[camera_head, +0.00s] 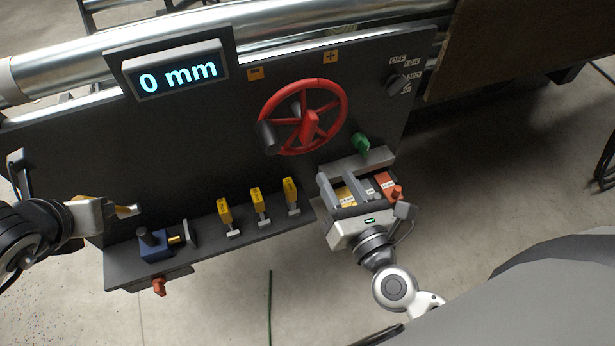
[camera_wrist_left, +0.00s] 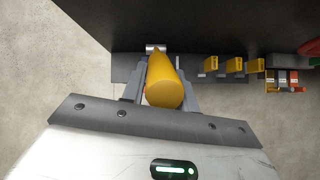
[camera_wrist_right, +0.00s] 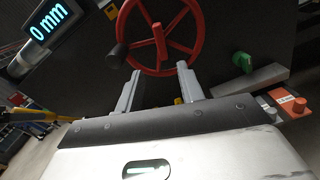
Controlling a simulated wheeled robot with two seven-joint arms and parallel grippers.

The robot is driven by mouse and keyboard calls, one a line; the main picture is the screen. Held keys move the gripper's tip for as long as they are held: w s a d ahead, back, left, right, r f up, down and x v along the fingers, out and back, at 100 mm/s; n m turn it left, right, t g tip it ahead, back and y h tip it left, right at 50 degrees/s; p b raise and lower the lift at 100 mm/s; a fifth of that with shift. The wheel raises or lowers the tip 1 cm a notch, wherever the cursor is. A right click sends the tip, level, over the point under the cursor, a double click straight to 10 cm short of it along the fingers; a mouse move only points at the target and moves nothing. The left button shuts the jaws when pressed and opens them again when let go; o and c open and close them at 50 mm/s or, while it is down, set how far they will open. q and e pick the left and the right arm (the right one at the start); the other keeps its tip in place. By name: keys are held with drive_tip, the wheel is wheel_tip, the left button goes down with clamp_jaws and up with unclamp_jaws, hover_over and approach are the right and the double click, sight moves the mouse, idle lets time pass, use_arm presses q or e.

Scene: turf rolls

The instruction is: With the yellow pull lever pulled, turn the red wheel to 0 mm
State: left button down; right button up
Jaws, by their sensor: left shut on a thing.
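The display (camera_head: 177,75) on the dark panel reads "0 mm"; it also shows in the right wrist view (camera_wrist_right: 48,22). The red wheel (camera_head: 309,124) stands on the panel with its dark handle (camera_head: 267,137) at the lower left of the rim. My left gripper (camera_head: 112,210) is shut on the yellow pull lever (camera_wrist_left: 165,88), which sits between its fingers in the left wrist view. My right gripper (camera_wrist_right: 158,82) is open and empty, with fingers apart. In the head view my right gripper (camera_head: 343,188) is below the wheel, apart from it.
Several yellow toggles (camera_head: 261,205) line the lower ledge (camera_head: 215,250). A blue block (camera_head: 155,247) sits at the ledge's left. A green knob (camera_head: 361,143) is right of the wheel. Orange parts (camera_head: 386,183) lie beside my right gripper. A rotary selector (camera_head: 396,85) is at upper right.

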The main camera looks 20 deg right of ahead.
use_arm(q)
drive_tip(key=shift+s+d+f, duration=0.15)
drive_tip(key=shift+s+d, duration=0.2)
drive_tip(key=shift+d, duration=0.25)
use_arm(e)
drive_tip(key=shift+s, duration=2.1)
use_arm(q)
drive_tip(key=shift+a+b, duration=0.25)
drive_tip(key=shift+b, duration=0.15)
use_arm(e)
drive_tip(key=shift+f, duration=0.45)
use_arm(q)
drive_tip(key=c, duration=1.1)
unclamp_jaws()
drive_tip(key=shift+o, duration=0.7)
drive_tip(key=shift+w+a, duration=0.1)
drive_tip(key=shift+a, duration=0.05)
drive_tip(key=shift+r, duration=0.2)
use_arm(e)
drive_tip(key=shift+r, duration=0.1)
